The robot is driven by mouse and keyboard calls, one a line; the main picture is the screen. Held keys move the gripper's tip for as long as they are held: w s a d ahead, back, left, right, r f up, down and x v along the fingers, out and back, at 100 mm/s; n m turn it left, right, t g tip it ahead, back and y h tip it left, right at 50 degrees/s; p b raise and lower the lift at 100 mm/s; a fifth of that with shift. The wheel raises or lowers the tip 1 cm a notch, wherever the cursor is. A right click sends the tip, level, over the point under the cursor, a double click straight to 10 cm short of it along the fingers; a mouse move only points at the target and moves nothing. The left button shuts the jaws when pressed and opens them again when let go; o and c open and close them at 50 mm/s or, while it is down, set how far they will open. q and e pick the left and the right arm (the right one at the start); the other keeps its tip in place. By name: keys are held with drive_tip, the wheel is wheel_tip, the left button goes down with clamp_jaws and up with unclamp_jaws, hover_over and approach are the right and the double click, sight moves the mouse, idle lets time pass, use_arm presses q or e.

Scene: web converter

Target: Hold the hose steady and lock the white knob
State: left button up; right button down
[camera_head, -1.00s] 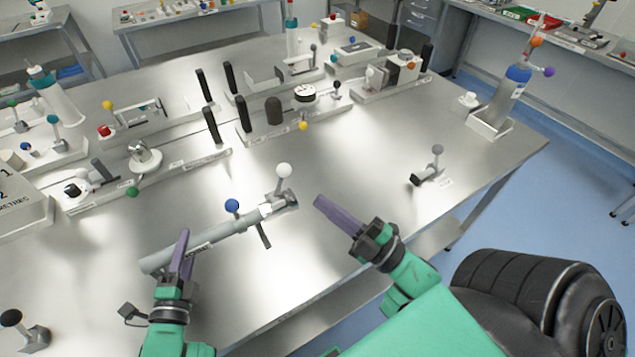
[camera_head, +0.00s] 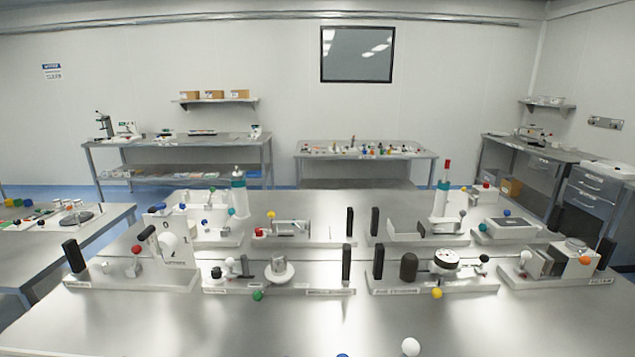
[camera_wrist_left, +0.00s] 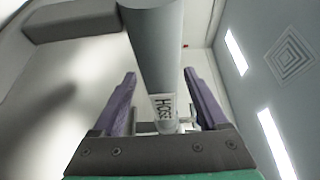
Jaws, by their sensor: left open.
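In the left wrist view my left gripper (camera_wrist_left: 159,78) is open, with one purple finger on each side of the grey hose (camera_wrist_left: 158,50). Gaps show between the hose and both fingers. How deep the hose sits between them I cannot tell. The hose carries a dark-lettered label near its lower end in that picture. In the head view the white knob (camera_head: 410,346) shows at the bottom edge, with the top of the blue knob (camera_head: 342,355) to its left. The hose and both grippers are outside the head view.
Fixtures with coloured knobs and black handles stand across the table (camera_head: 200,325), including a round gauge (camera_head: 446,259) and a white numbered box (camera_head: 172,240). Other benches stand behind.

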use_arm(q)
drive_tip(key=v, duration=1.2)
